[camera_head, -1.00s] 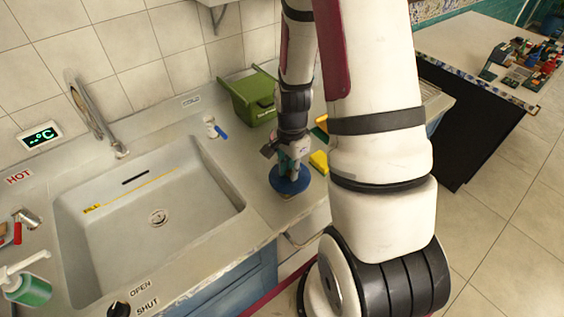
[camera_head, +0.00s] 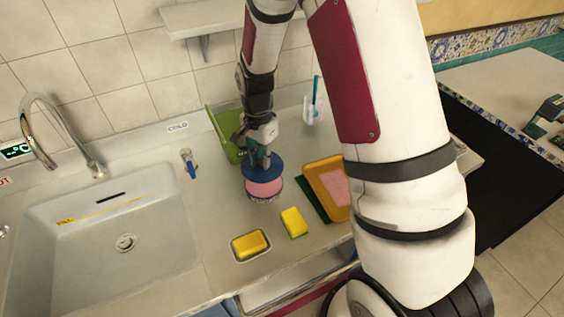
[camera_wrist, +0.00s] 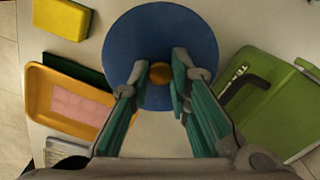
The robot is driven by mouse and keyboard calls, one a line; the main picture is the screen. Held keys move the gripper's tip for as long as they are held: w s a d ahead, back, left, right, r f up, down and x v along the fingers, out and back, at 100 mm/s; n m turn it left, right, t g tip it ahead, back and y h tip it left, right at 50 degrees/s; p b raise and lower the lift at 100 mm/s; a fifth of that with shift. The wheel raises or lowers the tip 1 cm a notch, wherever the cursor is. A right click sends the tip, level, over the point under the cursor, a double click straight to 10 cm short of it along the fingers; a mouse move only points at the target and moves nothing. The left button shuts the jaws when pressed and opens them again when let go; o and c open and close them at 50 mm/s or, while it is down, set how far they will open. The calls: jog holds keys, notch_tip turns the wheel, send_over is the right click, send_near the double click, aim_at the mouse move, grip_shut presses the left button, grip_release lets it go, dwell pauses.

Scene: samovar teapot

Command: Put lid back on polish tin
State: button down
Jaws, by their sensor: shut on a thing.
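The round blue lid (camera_head: 257,171) is in my gripper (camera_head: 261,158), above the polish tin. The tin (camera_head: 264,190) is round with a pink top face and stands on the counter right of the sink. Its pink face shows below the front edge of the lid, so the two look apart, though the exact gap is hard to judge. In the wrist view my gripper (camera_wrist: 160,76) is shut on the lid's small orange-brown knob (camera_wrist: 160,72). The blue lid (camera_wrist: 150,38) hides the tin there.
A yellow sponge (camera_head: 294,222) and another sponge in a dish (camera_head: 250,243) lie in front. An orange tray (camera_head: 316,172) with a pink piece is at right. A green bin (camera_head: 224,138) stands behind left, close to my gripper. The sink (camera_head: 60,270) is at left.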

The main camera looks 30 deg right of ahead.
jog(key=shift+w, duration=0.15)
jog(key=shift+d+f, duration=0.15)
jog(key=shift+f, duration=0.1)
jog(key=shift+f+b, duration=1.15)
jog(key=shift+f, duration=1.7)
jog(key=shift+f, duration=0.15)
dwell(0.4)
jog(key=c, duration=1.4)
grip_release()
jog(key=shift+o, duration=0.2)
jog(key=o, duration=0.4)
